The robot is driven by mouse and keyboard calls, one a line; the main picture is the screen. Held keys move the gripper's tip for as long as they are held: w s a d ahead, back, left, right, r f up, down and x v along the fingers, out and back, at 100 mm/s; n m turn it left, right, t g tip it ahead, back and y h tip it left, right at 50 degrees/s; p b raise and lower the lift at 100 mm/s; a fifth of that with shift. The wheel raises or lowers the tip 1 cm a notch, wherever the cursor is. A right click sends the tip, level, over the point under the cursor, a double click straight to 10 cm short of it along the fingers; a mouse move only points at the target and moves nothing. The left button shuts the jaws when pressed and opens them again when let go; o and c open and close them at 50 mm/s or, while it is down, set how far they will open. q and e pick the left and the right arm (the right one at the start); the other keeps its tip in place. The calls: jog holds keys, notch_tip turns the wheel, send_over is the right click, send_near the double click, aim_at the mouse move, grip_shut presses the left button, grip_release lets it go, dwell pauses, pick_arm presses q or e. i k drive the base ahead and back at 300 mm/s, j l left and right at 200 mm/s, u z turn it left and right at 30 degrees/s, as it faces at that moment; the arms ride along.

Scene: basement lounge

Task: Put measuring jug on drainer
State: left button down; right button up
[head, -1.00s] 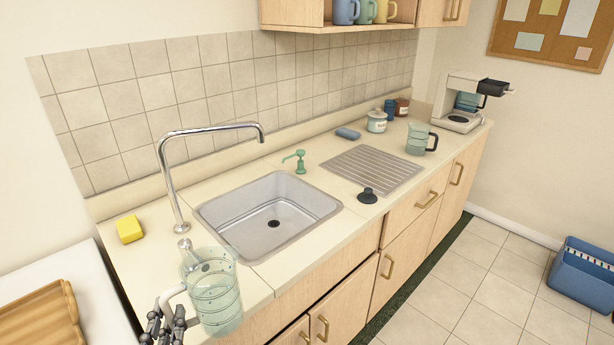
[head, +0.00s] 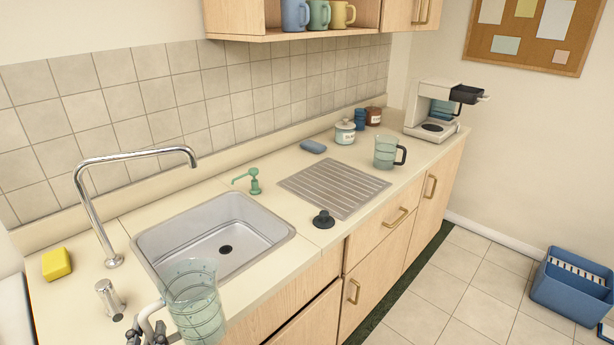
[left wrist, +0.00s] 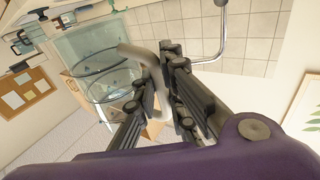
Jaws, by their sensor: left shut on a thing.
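A clear greenish measuring jug (head: 196,308) with marked rings and a pale handle is at the bottom left of the head view, in front of the sink's near corner. My left gripper (head: 150,334) is shut on its handle, partly cut off by the frame edge. In the left wrist view, my left gripper (left wrist: 160,75) has its dark fingers on both sides of the pale handle, with the jug (left wrist: 92,70) beyond. The ribbed metal drainer (head: 335,188) lies on the counter right of the sink, its surface bare. My right gripper is not in view.
A black plug (head: 323,219) sits at the drainer's near left corner. A second jug with a dark handle (head: 386,152) stands beyond its right end. The sink (head: 215,240), tap (head: 88,200), green soap pump (head: 253,182) and blue sponge (head: 313,146) are around.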

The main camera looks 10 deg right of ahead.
aim_at(344, 193)
jog(key=i+l+u, duration=0.4)
jog(key=l, duration=0.75)
jog(key=i+l+u, duration=0.1)
jog(key=l+u, duration=0.3)
jog(key=l, duration=0.8)
jog(key=l+u, duration=0.4)
jog(key=l, duration=0.85)
jog(key=l+u, duration=0.35)
jog(key=l, duration=0.55)
jog(key=i+l+u, duration=0.1)
jog(key=l, duration=0.45)
jog(key=l+u, duration=0.1)
jog(key=l, duration=0.4)
